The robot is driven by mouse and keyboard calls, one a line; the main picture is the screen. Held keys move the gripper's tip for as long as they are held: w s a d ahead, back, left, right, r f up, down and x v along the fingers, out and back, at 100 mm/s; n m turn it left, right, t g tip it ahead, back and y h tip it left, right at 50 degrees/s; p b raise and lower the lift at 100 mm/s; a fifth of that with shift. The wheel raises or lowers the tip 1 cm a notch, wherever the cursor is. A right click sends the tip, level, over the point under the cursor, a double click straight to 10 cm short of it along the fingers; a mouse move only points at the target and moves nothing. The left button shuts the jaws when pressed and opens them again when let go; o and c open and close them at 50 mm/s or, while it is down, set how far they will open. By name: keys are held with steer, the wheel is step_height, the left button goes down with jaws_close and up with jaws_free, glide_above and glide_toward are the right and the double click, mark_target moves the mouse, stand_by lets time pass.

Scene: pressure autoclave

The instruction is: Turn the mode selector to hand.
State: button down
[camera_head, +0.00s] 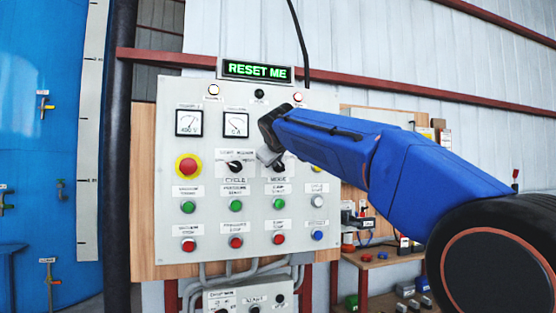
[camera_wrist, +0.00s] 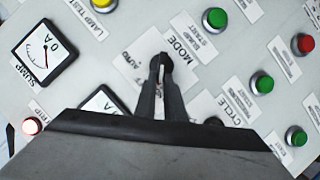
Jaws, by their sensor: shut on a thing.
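The mode selector (camera_wrist: 163,58) is a small black knob on the grey control panel (camera_head: 172,130), next to the label MODE in the wrist view. My gripper (camera_wrist: 161,72) is shut on this knob, one finger on each side. The fingers hide much of the knob, so its exact pointer direction is hard to tell. In the head view my gripper (camera_head: 272,160) reaches the panel just above the MODE label and largely hides the selector. The plate lettering around the knob is partly covered and too small to read fully.
The black cycle selector (camera_head: 235,167) sits close to the left. A red emergency button (camera_head: 187,166), two gauges, and rows of green and red buttons surround it. A bench (camera_head: 385,258) with small items stands right.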

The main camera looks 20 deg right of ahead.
steer(key=shift+a+f+n+h, duration=0.2)
steer(key=shift+n+h, duration=0.1)
steer(key=shift+n, duration=0.2)
stand_by(0.3)
steer(key=c, duration=1.8)
jaws_free()
steer(key=shift+c, duration=0.2)
steer(key=v, duration=1.7)
steer(key=shift+s+f, duration=0.25)
steer(key=shift+a, duration=0.15)
